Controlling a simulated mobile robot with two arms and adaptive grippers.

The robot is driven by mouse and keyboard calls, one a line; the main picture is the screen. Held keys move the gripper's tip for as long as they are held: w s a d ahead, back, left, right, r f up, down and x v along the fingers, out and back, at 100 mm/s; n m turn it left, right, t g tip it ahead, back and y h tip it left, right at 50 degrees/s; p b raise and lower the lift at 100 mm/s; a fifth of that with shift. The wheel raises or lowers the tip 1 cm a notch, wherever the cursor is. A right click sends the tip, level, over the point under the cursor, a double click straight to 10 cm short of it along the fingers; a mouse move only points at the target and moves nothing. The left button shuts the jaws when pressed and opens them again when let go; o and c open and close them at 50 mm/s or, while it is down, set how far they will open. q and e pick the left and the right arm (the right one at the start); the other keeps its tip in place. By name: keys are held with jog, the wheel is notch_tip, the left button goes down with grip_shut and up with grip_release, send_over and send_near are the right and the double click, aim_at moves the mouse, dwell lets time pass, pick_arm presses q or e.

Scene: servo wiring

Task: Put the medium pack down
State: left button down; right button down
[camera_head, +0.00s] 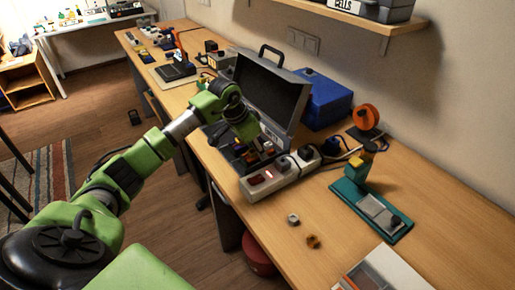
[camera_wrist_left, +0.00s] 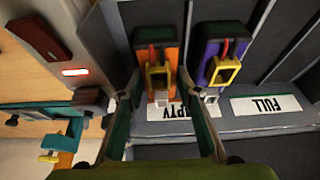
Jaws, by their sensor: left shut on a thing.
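An orange pack (camera_wrist_left: 168,58) with a red wire and a yellow connector is between my left gripper's fingers (camera_wrist_left: 160,82) in the left wrist view. The gripper is shut on it. It is over the compartment labelled EMPTY in the open grey case (camera_head: 262,92); I cannot tell whether the pack touches the floor. A purple pack (camera_wrist_left: 225,50), also with a yellow connector, is to the right, by the FULL label (camera_wrist_left: 266,105). In the head view my left gripper (camera_head: 244,142) reaches down into the case and partly hides its contents. My right gripper is not in view.
A white unit with a lit red window (camera_head: 268,175) stands in front of the case. A blue box (camera_head: 322,98) is behind it.

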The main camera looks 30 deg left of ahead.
pick_arm(q)
jog(key=c, duration=1.8)
grip_release()
jog(key=shift+f, duration=0.1)
jog(key=v, duration=1.2)
jog(key=shift+s, duration=0.1)
